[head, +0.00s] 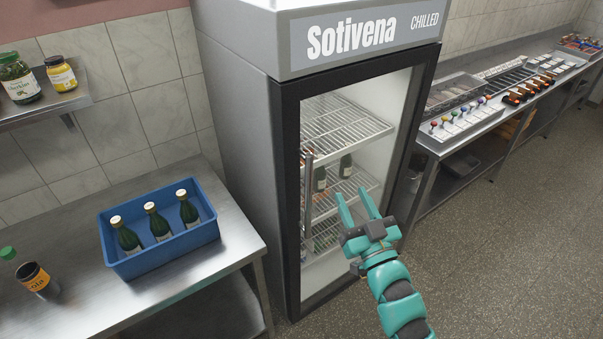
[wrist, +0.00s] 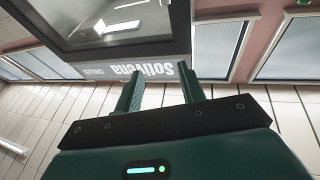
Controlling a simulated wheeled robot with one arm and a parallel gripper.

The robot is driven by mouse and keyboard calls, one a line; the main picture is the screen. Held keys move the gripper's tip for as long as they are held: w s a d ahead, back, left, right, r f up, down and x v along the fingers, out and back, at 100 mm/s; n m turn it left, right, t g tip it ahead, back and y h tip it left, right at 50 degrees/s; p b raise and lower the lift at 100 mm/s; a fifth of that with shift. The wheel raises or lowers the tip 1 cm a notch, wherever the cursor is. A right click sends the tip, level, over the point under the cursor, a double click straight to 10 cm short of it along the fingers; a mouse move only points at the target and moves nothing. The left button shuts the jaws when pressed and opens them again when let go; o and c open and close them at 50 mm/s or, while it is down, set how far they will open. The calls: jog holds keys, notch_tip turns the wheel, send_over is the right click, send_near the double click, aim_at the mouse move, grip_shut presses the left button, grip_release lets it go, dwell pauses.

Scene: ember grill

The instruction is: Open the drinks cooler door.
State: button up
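The drinks cooler (head: 235,150) is a tall grey cabinet with a "Sotivena CHILLED" header. Its black-framed glass door (head: 424,110) appears shut. Wire shelves and a few bottles show through the glass. A vertical bar handle (head: 308,195) runs along the left side of the door. My teal gripper (head: 357,205) is in front of the door, right of the handle, with its fingers apart and nothing between them. In the wrist view my open gripper (wrist: 165,85) points towards the cooler's upside-down header (wrist: 130,72). The handle cannot be made out there.
A steel table (head: 190,270) at left holds a blue crate (head: 165,260) with green bottles and a cola bottle (head: 35,278). A shelf (head: 45,108) with jars hangs above. A grill counter (head: 480,135) stands at right. The floor (head: 500,240) at right is clear.

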notch_tip(320, 180, down, 7)
jog(key=a+g, duration=0.2)
jog(key=g, duration=0.2)
jog(key=n+b, duration=0.1)
jog(key=b, duration=0.9)
send_near(310, 178)
jog(key=p+x, duration=0.1)
jog(key=x, duration=0.8)
jog(key=shift+w, duration=0.2)
jog(key=shift+p+x, duration=0.35)
jog(key=shift+x, duration=0.55)
grip_shut()
